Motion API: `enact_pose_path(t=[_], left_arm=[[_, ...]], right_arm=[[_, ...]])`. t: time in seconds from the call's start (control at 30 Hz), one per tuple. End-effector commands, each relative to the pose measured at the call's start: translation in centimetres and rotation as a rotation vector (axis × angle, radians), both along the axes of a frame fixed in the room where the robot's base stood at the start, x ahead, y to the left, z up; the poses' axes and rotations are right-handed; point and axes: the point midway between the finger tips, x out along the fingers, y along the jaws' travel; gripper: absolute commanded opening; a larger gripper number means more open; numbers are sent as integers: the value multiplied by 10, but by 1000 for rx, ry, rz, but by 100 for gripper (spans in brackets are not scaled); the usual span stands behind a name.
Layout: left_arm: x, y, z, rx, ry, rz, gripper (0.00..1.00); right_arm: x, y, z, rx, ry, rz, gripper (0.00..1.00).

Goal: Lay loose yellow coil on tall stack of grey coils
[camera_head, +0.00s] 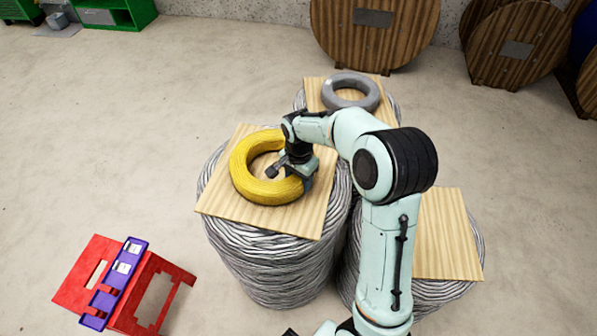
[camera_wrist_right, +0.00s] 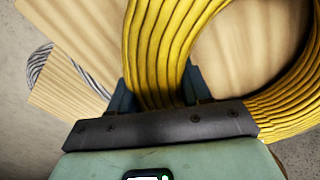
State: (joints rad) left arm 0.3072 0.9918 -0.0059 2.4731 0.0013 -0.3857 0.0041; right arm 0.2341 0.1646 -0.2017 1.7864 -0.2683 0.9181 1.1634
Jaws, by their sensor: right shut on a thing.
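The yellow coil (camera_head: 243,177) is over the wooden board (camera_head: 224,205) on top of the tall stack of grey coils (camera_head: 270,265) in the head view. It lies flat on the board or just above it; I cannot tell which. My right gripper (camera_head: 290,172) is shut on the coil's right side. In the right wrist view the yellow coil (camera_wrist_right: 160,45) passes between the two fingers of the gripper (camera_wrist_right: 160,90). My left gripper does not show.
A grey ring coil (camera_head: 368,100) lies on a board-topped stack behind. A lower stack with a bare board (camera_head: 446,235) stands at the right. A red stand (camera_head: 155,290) with a purple rack (camera_head: 115,282) is at the lower left. Large wooden reels (camera_head: 375,45) stand at the back.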

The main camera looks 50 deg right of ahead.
Motion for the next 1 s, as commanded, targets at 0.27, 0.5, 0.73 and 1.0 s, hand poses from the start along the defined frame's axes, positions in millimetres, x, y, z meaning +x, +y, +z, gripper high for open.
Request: enact_pose_path(t=[0.27, 0.5, 0.73, 1.0], left_arm=[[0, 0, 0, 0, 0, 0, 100], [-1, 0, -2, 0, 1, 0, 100], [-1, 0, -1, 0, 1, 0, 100], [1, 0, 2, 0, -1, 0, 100]], right_arm=[[3, -1, -2, -3, -14, 0, 0], [1, 0, -6, -1, -3, 0, 64], [1, 0, -6, -1, -3, 0, 73], [1, 0, 11, -1, -6, 0, 73]])
